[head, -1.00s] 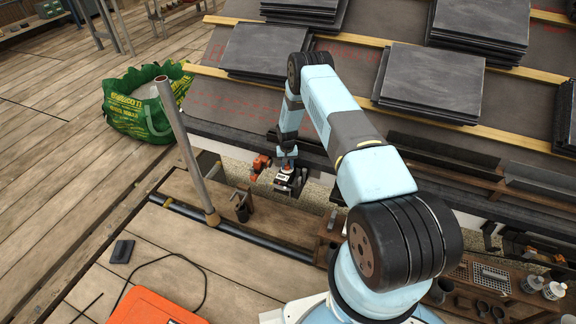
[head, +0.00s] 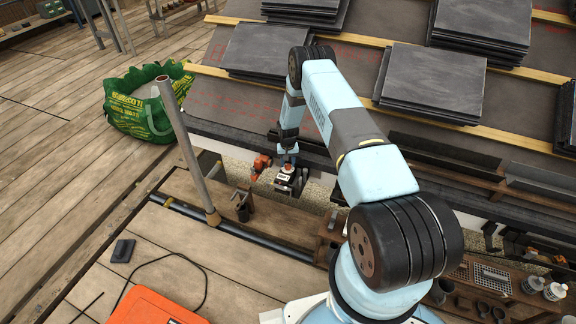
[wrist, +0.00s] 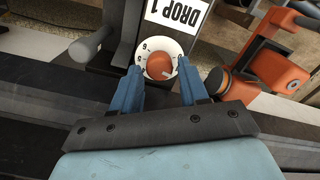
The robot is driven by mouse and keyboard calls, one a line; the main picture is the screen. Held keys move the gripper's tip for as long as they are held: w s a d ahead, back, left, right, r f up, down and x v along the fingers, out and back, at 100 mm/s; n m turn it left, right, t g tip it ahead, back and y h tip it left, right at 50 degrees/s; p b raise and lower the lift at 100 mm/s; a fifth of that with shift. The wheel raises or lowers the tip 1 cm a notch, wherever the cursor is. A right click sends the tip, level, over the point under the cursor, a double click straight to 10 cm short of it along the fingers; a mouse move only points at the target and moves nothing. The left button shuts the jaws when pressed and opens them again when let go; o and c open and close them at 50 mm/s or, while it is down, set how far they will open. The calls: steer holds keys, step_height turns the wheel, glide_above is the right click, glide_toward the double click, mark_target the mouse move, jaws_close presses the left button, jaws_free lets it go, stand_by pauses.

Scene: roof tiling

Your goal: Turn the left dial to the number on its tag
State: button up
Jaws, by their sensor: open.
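In the wrist view a dial with an orange-red knob (wrist: 160,66) sits on a round white face (wrist: 167,45) with small black numerals around it. A white tag (wrist: 178,14) beyond it reads "DROP 1", upside down in that view. No second dial is clear. My gripper (wrist: 160,80) is open, with one blue finger on each side of the knob; I cannot tell whether they touch it. In the head view my gripper (head: 287,157) is over the small dial unit (head: 288,180), hiding part of it. The knob's pointer setting is too small to read.
An orange tool (head: 260,165) stands close left of the dial, also large at right in the wrist view (wrist: 275,52). A grey upright pole (head: 186,150) and dark clamp (head: 242,205) are further left. Slate stacks (head: 430,80) lie on the roof behind.

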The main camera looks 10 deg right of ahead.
mark_target(288, 165)
step_height(288, 165, up, 12)
stand_by(0.5)
stand_by(0.3)
